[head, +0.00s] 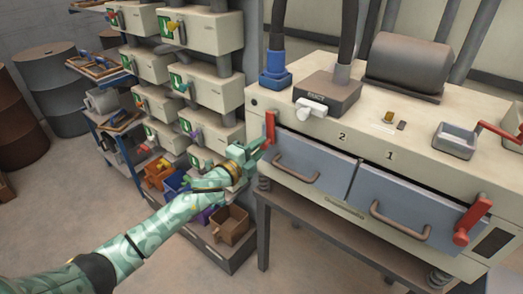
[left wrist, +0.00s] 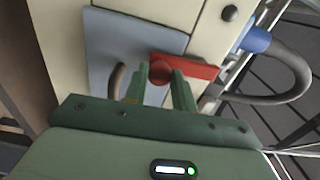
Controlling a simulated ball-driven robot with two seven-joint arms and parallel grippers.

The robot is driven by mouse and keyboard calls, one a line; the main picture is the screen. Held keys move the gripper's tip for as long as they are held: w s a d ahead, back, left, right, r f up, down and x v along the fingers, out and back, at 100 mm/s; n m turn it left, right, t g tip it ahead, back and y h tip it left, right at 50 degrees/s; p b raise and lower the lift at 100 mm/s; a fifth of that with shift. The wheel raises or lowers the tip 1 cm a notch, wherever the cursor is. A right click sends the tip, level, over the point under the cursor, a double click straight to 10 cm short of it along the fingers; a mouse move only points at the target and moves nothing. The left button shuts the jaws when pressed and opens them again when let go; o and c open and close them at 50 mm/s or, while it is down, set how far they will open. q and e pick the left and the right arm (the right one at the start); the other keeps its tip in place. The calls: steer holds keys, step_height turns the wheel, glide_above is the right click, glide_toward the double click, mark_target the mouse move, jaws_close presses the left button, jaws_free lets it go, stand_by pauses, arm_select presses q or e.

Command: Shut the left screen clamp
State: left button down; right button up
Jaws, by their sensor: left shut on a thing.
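The left screen clamp is a red lever (head: 270,126) at the left edge of the machine front, beside the blue-grey panel under number 2 (head: 310,165). It points upright in the head view. My left gripper (head: 261,150) reaches it from the left and is shut on its lower part. In the left wrist view the two green fingers (left wrist: 160,84) close about the red lever (left wrist: 190,69) near its round end. The fingers hide part of the lever. My right gripper is in neither view.
A second red clamp (head: 472,219) is at the right of the panel under number 1 (head: 416,207). Curved handles stick out from both panels. A shelf with several pale boxes (head: 215,79) and a low bin rack stand left of the machine, close to my left arm.

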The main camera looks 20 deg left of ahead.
arm_select(q)
steer(key=shift+a+f+m, duration=0.15)
steer(key=shift+m, duration=0.15)
stand_by(0.4)
steer(key=c, duration=1.1)
jaws_free()
steer(key=shift+w+a, duration=0.1)
steer(key=shift+c, duration=0.2)
steer(key=v, duration=1.6)
steer(key=shift+p, duration=0.3)
